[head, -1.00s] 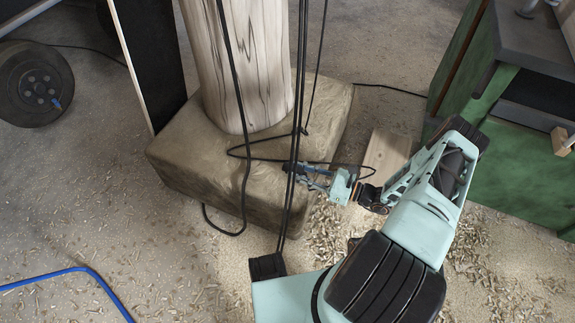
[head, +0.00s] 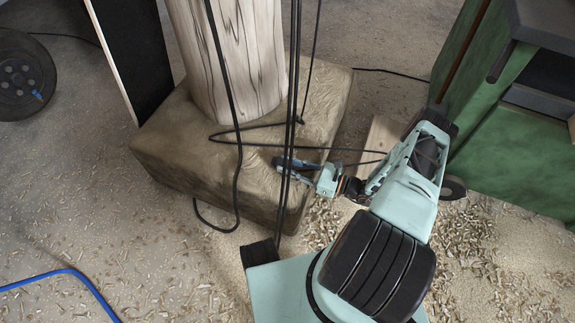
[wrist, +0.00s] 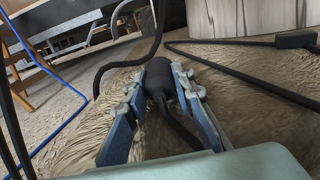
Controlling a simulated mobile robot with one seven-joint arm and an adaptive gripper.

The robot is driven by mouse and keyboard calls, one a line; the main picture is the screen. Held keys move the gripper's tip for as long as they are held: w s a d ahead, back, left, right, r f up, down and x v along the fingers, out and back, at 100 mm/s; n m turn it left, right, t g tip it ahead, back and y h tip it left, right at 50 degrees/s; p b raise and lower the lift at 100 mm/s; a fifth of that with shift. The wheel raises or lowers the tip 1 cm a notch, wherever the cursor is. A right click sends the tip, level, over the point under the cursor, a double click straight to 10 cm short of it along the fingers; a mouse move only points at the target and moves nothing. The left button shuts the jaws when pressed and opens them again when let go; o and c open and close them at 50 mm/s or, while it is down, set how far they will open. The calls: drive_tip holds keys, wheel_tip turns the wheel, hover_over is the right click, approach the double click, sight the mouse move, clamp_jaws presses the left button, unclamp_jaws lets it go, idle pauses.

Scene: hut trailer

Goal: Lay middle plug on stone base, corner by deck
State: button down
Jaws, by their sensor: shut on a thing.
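The stone base (head: 170,155) is a rough brown block under a thick pale wooden post (head: 235,60). My gripper (head: 282,163) is over the front right part of its top in the head view. In the wrist view my gripper (wrist: 162,78) has its blue fingers on both sides of a black plug (wrist: 158,80), shut on it. The plug's thick black cable runs back between the fingers. The plug is close above the stone top (wrist: 240,65); I cannot tell whether it touches. In the head view the plug is too small to make out.
Another black connector (wrist: 297,40) with a cable lies at the right on the stone in the wrist view. Black cables (head: 238,150) hang and loop across the base. A green cabinet (head: 500,150) stands right, a wooden board (head: 382,135) beside my arm. A blue hose (head: 75,272) lies front left.

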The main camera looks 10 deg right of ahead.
drive_tip(key=c, duration=1.7)
unclamp_jaws()
drive_tip(key=shift+f, duration=0.1)
drive_tip(key=shift+o, duration=0.2)
drive_tip(key=p+v, duration=0.1)
drive_tip(key=v, duration=1.1)
drive_tip(key=shift+p, duration=0.35)
